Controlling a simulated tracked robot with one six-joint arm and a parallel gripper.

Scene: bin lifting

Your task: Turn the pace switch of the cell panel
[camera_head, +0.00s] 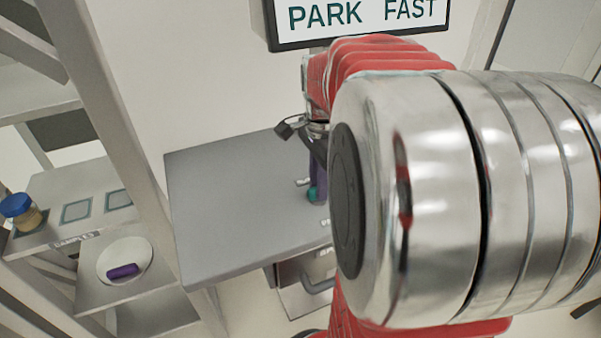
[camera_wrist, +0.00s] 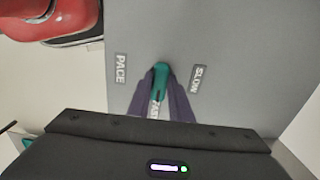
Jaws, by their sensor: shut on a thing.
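The cell panel is a grey flat top (camera_head: 225,205) in the head view and a grey face (camera_wrist: 235,50) in the wrist view. The pace switch has a teal handle (camera_wrist: 161,68) beside the printed words PACE (camera_wrist: 120,68) and SLOW (camera_wrist: 197,78). Another label between my fingers is partly hidden. My gripper (camera_wrist: 162,88) is shut on the switch handle, with a dark purple finger on each side. In the head view my gripper (camera_head: 319,178) points down at the panel, and a little teal (camera_head: 313,193) shows at its tips. My arm hides the panel's right part.
A sign (camera_head: 360,15) above the panel reads PARK FAST. At left, a shelf (camera_head: 75,185) holds a blue-lidded jar (camera_head: 20,210); below it a white dish (camera_head: 140,252) holds a purple object (camera_head: 122,271). A frame post (camera_head: 105,110) stands between shelf and panel. The panel's left part is clear.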

